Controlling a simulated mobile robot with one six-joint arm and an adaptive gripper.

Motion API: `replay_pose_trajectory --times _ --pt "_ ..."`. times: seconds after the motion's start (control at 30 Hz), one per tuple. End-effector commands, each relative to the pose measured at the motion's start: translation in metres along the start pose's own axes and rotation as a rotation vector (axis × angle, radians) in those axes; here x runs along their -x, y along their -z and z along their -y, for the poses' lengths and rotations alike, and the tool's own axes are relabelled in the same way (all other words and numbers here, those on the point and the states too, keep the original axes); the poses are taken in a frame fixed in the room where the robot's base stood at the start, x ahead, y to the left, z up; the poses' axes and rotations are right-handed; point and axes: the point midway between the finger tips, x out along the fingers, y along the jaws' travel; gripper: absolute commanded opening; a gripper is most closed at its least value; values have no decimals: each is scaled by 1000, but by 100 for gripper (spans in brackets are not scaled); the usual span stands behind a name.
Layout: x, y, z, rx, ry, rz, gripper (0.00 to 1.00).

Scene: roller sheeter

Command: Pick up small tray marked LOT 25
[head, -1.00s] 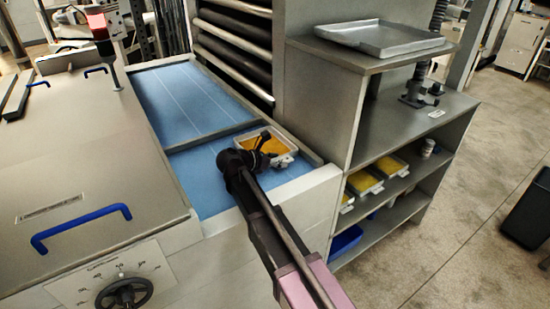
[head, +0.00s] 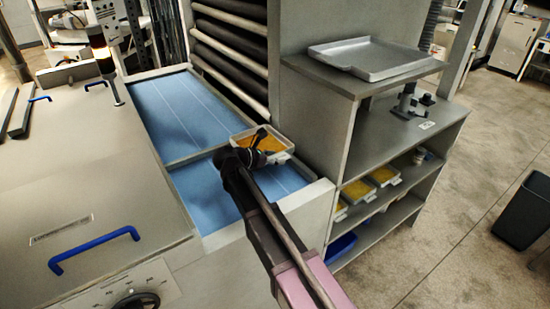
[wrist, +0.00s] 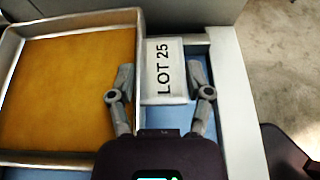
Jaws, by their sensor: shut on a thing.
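The small tray marked LOT 25 (wrist: 71,17) is a shallow grey metal tray with a flat orange-yellow slab in it. Its white label tab (wrist: 165,72) reads LOT 25 and sits between the fingers of my gripper (wrist: 162,90), one finger on each side. My gripper is shut on the tray at this tab. In the head view the tray (head: 238,143) appears at the end of my arm, over the blue bed beside the rollers, seemingly raised above it. My gripper (head: 258,148) partly hides its near side.
A shelf unit (head: 400,130) stands to the right, with an empty grey tray (head: 375,58) on top. Several yellow-filled trays (head: 383,173) sit on a lower shelf. A signal lamp (head: 100,50) stands at left.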

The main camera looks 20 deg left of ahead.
Motion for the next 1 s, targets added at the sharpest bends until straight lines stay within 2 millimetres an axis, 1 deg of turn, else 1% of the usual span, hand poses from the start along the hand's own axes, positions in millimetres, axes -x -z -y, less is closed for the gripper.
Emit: replay_pose_trajectory --times 0.03,0.27,1.0 --pt "3 -7 0 -1 0 1 4" --pt "8 -15 -1 0 -2 0 4" --pt "8 -16 -1 0 -2 0 4"
